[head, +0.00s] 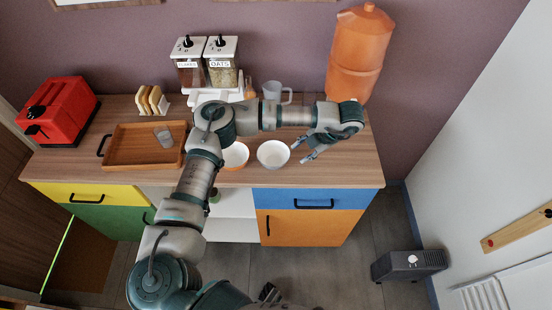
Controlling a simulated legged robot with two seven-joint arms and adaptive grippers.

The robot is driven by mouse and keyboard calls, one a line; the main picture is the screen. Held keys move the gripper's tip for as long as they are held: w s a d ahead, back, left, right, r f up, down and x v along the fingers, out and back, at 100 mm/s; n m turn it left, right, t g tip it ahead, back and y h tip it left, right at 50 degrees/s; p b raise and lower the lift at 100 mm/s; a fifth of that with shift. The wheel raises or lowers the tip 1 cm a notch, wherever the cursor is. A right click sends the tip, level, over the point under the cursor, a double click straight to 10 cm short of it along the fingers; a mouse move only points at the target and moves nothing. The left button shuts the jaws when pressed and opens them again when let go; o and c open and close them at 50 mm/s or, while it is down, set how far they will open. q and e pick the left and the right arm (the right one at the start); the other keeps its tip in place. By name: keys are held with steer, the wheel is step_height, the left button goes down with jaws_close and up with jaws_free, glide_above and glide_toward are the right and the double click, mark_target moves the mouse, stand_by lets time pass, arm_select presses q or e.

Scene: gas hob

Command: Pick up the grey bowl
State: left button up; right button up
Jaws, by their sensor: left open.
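The grey bowl (273,154), pale and round, sits upright on the wooden counter near its front edge. My left arm reaches over the counter, and my left gripper (302,151) is open just to the right of the bowl. Its fingers point down and left toward the bowl's right rim. No finger is seen around the rim, and I cannot tell whether one touches it. The bowl looks empty. I do not make out my right gripper.
An orange bowl (235,156) stands close to the left, partly behind my arm. A glass mug (276,92) and an orange dispenser (359,55) are behind. A wooden tray (128,158) and red toaster (60,108) are left.

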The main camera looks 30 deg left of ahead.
mark_target(284, 165)
arm_select(q)
steer(key=x, duration=1.2)
steer(key=shift+w+a+f, duration=0.15)
steer(key=shift+f, duration=0.45)
steer(key=shift+a, duration=0.3)
jaws_close()
